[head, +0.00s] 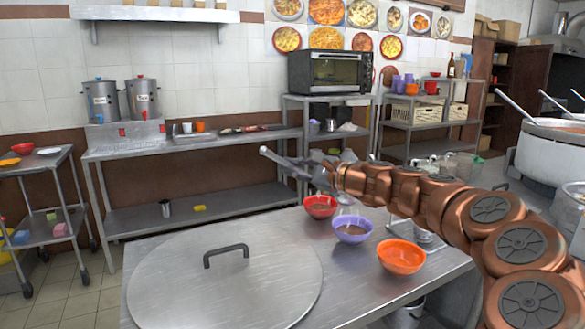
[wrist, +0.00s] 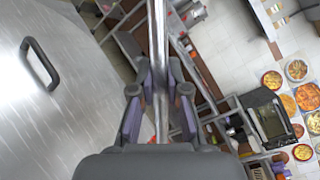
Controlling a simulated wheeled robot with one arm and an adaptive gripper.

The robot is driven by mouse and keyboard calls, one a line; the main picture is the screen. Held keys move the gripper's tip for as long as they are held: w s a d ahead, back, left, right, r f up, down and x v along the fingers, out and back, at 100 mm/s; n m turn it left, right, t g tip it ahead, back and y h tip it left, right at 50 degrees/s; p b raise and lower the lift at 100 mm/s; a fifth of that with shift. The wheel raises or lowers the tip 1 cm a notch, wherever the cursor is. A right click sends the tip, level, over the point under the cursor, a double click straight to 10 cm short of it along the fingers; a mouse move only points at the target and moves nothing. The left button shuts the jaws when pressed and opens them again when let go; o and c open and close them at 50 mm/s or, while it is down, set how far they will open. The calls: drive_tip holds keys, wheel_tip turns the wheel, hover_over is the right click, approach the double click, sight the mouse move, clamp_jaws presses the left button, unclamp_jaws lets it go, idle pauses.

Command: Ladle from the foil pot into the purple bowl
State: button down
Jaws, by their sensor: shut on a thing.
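My gripper (head: 322,174) is shut on the metal handle of a ladle (head: 275,155), above the near steel table. In the wrist view the handle (wrist: 158,45) runs between the two fingers (wrist: 160,92); the ladle's cup is not clear in either view. The purple bowl (head: 352,229) stands on the table below and right of the gripper, with brown food in it. A red bowl (head: 320,207) with brown contents is left of it, and an orange bowl (head: 402,257) is right of it. I cannot tell which pot is the foil one.
A large round metal lid (head: 225,285) with a dark handle fills the table's front left. A big pot (head: 550,155) with a ladle handle sticking out stands at the far right. Behind are a steel bench (head: 195,146) and an oven (head: 329,72).

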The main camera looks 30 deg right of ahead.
drive_tip(key=shift+r, duration=0.1)
wheel_tip(320, 180, up, 5)
drive_tip(key=p, duration=0.4)
